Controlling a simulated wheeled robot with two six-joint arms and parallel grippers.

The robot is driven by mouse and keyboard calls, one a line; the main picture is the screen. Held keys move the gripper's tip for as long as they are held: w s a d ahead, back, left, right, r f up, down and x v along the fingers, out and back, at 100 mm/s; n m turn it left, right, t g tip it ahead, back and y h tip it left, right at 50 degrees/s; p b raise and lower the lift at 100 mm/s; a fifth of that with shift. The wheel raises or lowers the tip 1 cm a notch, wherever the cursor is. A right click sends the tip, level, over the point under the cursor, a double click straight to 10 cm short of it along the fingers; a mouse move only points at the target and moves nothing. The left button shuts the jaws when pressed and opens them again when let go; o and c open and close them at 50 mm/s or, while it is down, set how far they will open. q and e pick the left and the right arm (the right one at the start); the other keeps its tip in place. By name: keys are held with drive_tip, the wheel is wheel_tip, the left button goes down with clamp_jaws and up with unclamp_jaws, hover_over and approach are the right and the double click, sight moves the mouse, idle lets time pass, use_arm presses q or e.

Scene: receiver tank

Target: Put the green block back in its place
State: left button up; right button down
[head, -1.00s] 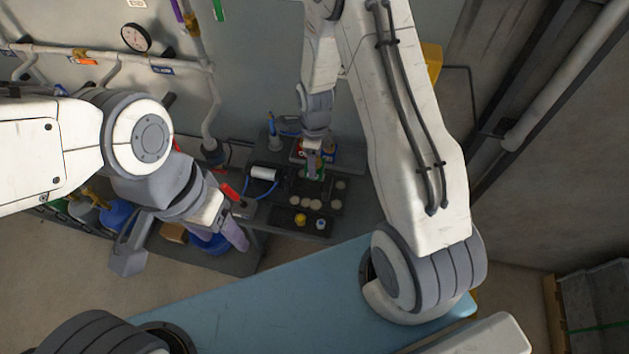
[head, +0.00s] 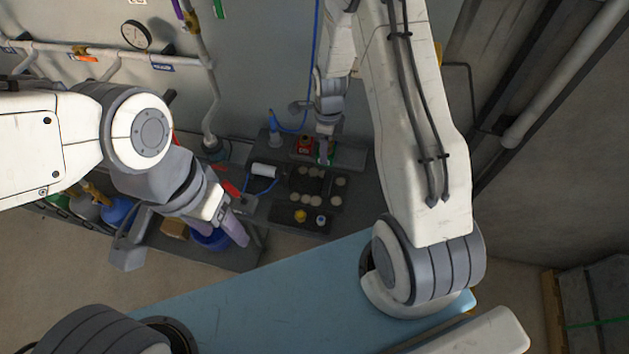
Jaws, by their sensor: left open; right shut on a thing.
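A small green block (head: 331,157) shows at the tip of my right gripper (head: 325,157), at the back of the dark bench (head: 352,194). The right gripper points down and is shut on the block, mostly hiding it. I cannot tell whether the block touches the surface below. A dark tray (head: 322,186) with several pale round spots lies just in front of it. My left gripper (head: 183,243) is open and empty, in front of the bench's left part, with its fingers wide apart.
A red container (head: 304,146) stands close left of the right gripper. A white cylinder (head: 264,170) and a yellow piece (head: 300,215) are on the bench. Blue containers (head: 118,210) stand low at left.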

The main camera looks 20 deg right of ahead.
drive_tip(key=w+d, duration=0.4)
drive_tip(key=d, duration=0.8)
drive_tip(key=shift+w+b, duration=0.3)
drive_tip(key=shift+b, duration=0.05)
drive_tip(key=shift+a, duration=0.1)
idle(0.5)
drive_tip(key=shift+f+b, duration=3.75)
drive_tip(key=shift+f, duration=1.55)
drive_tip(key=shift+c, duration=0.2)
unclamp_jaws()
wheel_tip(320, 180, up, 10)
drive_tip(key=p, duration=0.7)
